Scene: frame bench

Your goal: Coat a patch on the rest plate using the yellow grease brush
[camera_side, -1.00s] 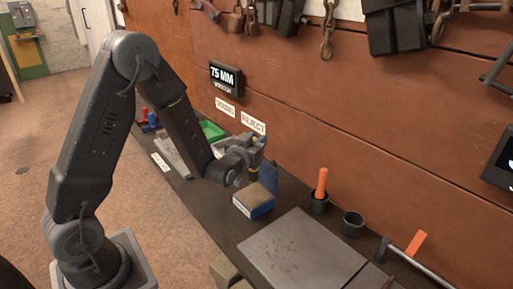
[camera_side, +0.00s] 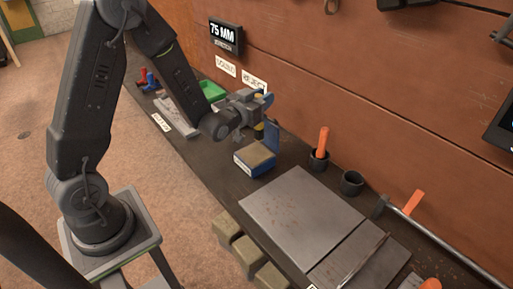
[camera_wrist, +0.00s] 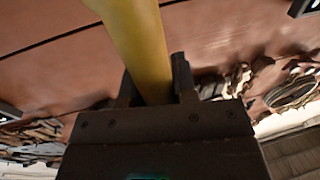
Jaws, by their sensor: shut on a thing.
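My gripper (camera_side: 257,108) is shut on the yellow grease brush (camera_wrist: 142,45), whose thick yellow handle runs up between the jaws in the wrist view. In the side view a small yellow part of the brush (camera_side: 259,130) shows below the jaws, above a blue-and-white box with a tan top (camera_side: 255,158) and a raised blue lid (camera_side: 271,136). I cannot tell whether the brush touches the box. The bristles are not clear in either view. A flat grey plate with reddish-brown specks (camera_side: 303,215), likely the rest plate, lies on the bench to the right of the box.
An orange-handled tool stands in a dark cup (camera_side: 319,160), beside an empty-looking cup (camera_side: 351,183). A metal rod (camera_side: 432,240) and a narrower plate (camera_side: 358,258) lie at the right. A green tray (camera_side: 212,91) sits behind my gripper. The wall rises close behind the bench.

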